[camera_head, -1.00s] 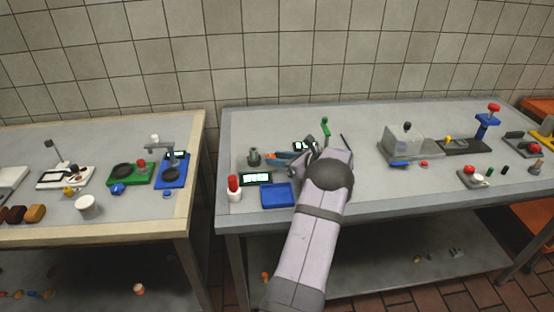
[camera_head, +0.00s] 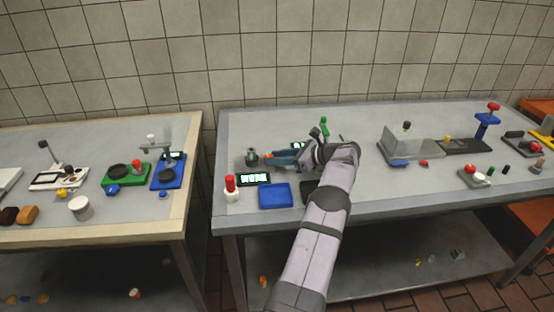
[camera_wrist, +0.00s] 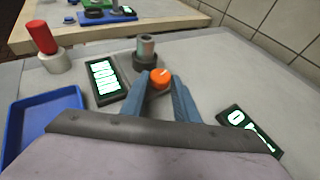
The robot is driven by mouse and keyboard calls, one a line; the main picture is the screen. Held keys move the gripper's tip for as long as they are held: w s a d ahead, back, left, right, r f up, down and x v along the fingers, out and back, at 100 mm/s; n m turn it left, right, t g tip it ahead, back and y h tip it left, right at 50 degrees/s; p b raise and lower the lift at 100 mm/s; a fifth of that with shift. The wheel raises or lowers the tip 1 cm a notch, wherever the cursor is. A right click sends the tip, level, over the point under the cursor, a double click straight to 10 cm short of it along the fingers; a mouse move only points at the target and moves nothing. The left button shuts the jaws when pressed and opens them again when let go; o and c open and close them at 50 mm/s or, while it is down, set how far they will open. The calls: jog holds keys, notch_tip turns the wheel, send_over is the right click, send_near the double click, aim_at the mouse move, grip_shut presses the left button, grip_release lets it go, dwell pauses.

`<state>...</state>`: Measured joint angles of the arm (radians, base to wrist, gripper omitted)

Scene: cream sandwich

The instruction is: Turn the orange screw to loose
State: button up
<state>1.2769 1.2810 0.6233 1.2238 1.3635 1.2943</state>
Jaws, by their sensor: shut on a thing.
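The orange screw (camera_wrist: 160,78) shows in the wrist view as a round orange knob with a light mark on its face. It sits between the two blue-grey fingertips of my gripper (camera_wrist: 161,82), which are shut on it. A dark round base with a grey cylinder (camera_wrist: 146,48) stands just behind the screw. In the head view my gripper (camera_head: 278,159) reaches left over the right-hand table, toward the same dark fixture (camera_head: 251,158). The screw itself is too small to make out there.
A black display with lit characters (camera_wrist: 104,81) lies left of the screw, and a second display (camera_wrist: 246,130) lies right. A green hook-like part (camera_head: 324,127) stands behind my gripper.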

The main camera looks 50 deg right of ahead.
jog(key=shift+r, duration=0.2)
jog(key=o, duration=1)
jog(key=shift+o, duration=0.3)
jog(key=shift+f, duration=0.1)
jog(key=shift+b+v, duration=0.7)
jog(key=shift+v, duration=3)
